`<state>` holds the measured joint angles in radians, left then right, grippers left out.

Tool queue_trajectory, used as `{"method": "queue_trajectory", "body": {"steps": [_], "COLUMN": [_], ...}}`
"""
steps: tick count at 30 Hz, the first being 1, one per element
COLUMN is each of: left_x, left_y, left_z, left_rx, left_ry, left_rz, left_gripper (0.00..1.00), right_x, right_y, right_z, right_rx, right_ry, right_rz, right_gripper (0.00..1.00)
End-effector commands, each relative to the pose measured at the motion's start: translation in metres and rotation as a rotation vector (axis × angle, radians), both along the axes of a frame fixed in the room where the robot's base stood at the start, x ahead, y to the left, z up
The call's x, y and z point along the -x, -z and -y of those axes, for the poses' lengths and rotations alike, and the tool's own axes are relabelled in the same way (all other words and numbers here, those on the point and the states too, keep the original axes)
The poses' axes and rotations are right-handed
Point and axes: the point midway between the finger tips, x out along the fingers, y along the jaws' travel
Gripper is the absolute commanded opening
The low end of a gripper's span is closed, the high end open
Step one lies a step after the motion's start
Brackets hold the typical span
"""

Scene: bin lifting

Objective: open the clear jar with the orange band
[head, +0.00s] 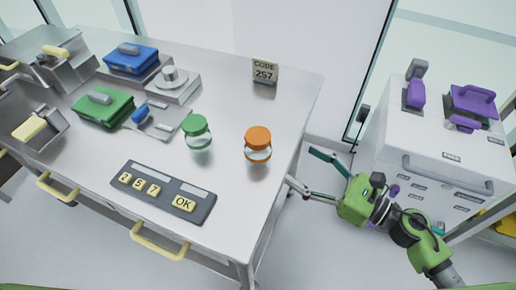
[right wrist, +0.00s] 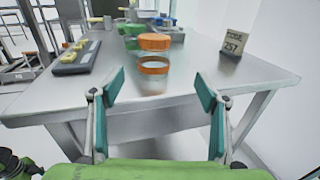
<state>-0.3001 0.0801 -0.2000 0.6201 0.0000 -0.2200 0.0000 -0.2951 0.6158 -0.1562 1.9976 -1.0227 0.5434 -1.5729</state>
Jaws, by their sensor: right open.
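The clear jar with the orange band (head: 257,153) stands upright near the right edge of the table, with its orange lid (head: 258,135) on top. It also shows in the right wrist view as a clear jar (right wrist: 153,82) under an orange lid (right wrist: 154,42). My right gripper (head: 304,170) is off the table's right edge, apart from the jar. In the right wrist view the right gripper (right wrist: 158,88) is open and empty, with the jar beyond and between its fingers. My left gripper is not in view.
A jar with a green lid (head: 195,124) stands left of the orange one. A keypad (head: 163,191) lies at the table's front, and a code sign reading 257 (head: 265,70) stands at the back. A white cabinet (head: 430,150) is at the right. The table between the orange jar and its right edge is clear.

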Motion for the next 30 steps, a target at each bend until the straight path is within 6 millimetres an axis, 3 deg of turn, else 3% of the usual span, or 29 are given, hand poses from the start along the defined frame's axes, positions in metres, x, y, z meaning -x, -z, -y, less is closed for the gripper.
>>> {"method": "queue_trajectory", "body": {"steps": [6, 12, 20, 30], "left_x": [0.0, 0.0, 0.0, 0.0], "left_y": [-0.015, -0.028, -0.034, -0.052], "left_z": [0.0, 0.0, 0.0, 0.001], "left_rx": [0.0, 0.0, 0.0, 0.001], "left_ry": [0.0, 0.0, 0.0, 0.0], "left_rz": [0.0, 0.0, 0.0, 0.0], "left_gripper": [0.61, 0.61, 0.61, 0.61], "right_x": [-0.017, -0.04, -0.051, -0.073], "right_y": [-0.01, -0.008, -0.005, 0.0], "right_z": [-0.029, -0.058, -0.075, -0.114], "right_rx": [0.017, 0.013, 0.014, 0.014], "right_ry": [-0.015, -0.012, -0.01, -0.01], "right_rz": [0.03, 0.025, 0.023, 0.022], "right_gripper": [0.68, 0.68, 0.68, 0.68]}}
